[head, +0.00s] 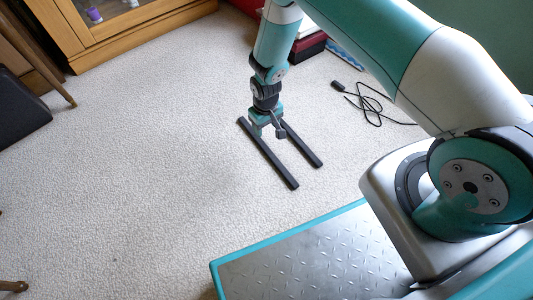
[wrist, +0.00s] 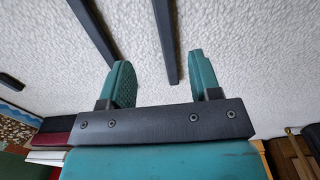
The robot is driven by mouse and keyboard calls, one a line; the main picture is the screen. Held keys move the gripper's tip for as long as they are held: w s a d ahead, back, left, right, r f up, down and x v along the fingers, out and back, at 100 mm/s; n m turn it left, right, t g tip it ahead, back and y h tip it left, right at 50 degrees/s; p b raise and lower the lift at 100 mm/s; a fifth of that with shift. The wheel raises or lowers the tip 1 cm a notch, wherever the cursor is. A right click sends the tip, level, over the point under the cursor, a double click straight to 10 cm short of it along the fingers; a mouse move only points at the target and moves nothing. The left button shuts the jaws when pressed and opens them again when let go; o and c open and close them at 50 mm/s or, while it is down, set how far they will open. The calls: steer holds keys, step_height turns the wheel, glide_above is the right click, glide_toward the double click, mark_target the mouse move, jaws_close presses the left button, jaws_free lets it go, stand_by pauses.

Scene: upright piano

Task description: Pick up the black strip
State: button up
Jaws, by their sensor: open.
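Two black strips lie roughly parallel on the pale carpet in the head view, a left strip (head: 270,156) and a right strip (head: 303,148). My gripper (head: 268,132) is open, pointing down near their far ends. In the wrist view one strip (wrist: 168,42) runs into the gap between the open fingers of my gripper (wrist: 160,63). The other strip (wrist: 94,30) lies left of that gap, its end close to the left finger. Nothing is held. The height of the fingertips above the carpet is hard to tell.
A black cable (head: 372,105) lies on the carpet to the right. A red and black box (head: 308,47) stands behind my arm. A wooden cabinet (head: 130,30) is at the back left, and a dark chair (head: 20,105) at the left edge. The carpet left of the strips is clear.

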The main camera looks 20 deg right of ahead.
steer(key=b, duration=0.3)
glide_above(265, 147)
steer(key=f, duration=0.6)
steer(key=shift+w+d+f, duration=0.15)
steer(key=shift+d+f, duration=0.05)
steer(key=f+b, duration=0.5)
steer(key=shift+a+f, duration=0.1)
steer(key=shift+a, duration=0.1)
jaws_close()
